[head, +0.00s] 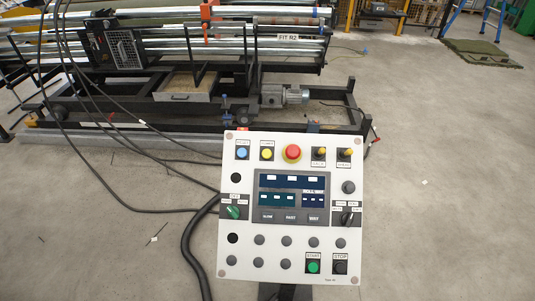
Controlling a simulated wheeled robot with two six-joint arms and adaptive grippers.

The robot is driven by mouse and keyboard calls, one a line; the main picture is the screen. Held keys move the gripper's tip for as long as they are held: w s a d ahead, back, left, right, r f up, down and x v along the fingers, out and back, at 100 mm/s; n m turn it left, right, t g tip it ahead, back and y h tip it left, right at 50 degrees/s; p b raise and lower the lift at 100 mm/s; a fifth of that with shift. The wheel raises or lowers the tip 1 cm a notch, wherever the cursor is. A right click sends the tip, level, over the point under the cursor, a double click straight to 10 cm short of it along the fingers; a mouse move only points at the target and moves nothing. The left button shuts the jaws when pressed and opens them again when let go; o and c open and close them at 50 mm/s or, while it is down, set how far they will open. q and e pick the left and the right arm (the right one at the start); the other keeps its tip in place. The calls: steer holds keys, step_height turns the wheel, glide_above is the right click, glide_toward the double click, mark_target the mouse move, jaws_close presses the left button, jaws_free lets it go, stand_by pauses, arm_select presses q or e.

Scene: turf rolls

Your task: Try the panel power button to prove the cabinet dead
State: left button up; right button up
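The white control panel (290,281) stands upright, slightly tilted, in the middle front of the head view. Along its top are a blue button (242,153), a yellow button (267,154), a red mushroom button (292,152) and two yellow-tipped toggles (319,153). The small labels over the blue and yellow buttons are hard to read, so I cannot tell surely which is power. The dark display (295,194) shows pale blocks. A green START button (313,267) and a dark STOP button (340,267) sit at lower right. Neither gripper is in view.
A roller machine (200,98) with a motor (284,95) stands behind the panel. Black cables (110,140) hang at left, and a thick one (190,255) runs to the panel. Concrete floor (450,200) at right is mostly clear. A turf piece (480,52) lies far right.

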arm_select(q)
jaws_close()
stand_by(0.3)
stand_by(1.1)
